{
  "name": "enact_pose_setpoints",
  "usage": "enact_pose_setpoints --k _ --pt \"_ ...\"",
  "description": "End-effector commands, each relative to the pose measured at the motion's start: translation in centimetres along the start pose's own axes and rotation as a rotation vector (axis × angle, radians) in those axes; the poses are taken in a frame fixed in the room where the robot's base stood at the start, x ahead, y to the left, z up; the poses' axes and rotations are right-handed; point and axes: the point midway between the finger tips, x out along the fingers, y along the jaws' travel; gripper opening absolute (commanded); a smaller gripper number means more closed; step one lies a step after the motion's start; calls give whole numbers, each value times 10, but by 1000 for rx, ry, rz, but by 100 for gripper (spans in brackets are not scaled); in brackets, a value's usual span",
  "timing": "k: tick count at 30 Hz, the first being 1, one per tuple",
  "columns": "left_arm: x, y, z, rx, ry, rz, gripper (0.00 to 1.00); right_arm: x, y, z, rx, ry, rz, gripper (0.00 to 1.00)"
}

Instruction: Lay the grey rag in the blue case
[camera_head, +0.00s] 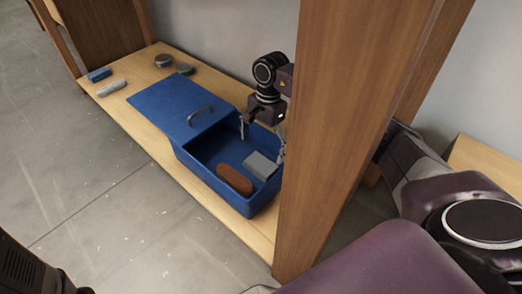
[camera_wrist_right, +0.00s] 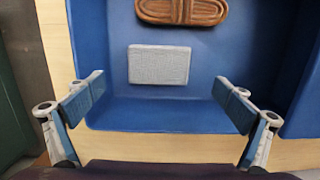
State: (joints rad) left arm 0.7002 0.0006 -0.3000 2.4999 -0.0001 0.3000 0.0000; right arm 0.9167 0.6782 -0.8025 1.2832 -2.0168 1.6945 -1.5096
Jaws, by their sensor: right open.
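The blue case (camera_head: 215,203) stands open on a low wooden shelf, with its handled lid (camera_head: 178,103) lying open to the left. The grey rag (camera_head: 260,165), a light folded rectangle, lies inside on the case floor. In the right wrist view the rag (camera_wrist_right: 158,65) lies flat, clear of the case walls. My right gripper (camera_head: 262,146) is over the case, just above and behind the rag. Its two fingers (camera_wrist_right: 160,97) are spread wide with nothing between them. My left gripper is not in view.
A brown ribbed oval object (camera_head: 235,179) lies in the case beside the rag; it also shows in the wrist view (camera_wrist_right: 181,11). A wooden post (camera_head: 330,130) hides the case's right end. Several small items, including a blue block (camera_head: 99,74), lie on the shelf's far end.

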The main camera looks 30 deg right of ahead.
Motion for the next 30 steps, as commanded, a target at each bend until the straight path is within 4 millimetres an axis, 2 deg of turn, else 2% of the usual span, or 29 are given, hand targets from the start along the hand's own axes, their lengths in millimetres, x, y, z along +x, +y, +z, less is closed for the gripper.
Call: enact_pose_setpoints --k 1,3,9,30 --pt "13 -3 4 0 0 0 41 -17 0 0 1 2 0 96" --pt "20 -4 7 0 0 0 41 -28 0 0 1 1 0 96" --pt "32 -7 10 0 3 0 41 -48 0 0 0 1 1 96" --pt "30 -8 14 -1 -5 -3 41 -52 0 0 0 0 1 96"
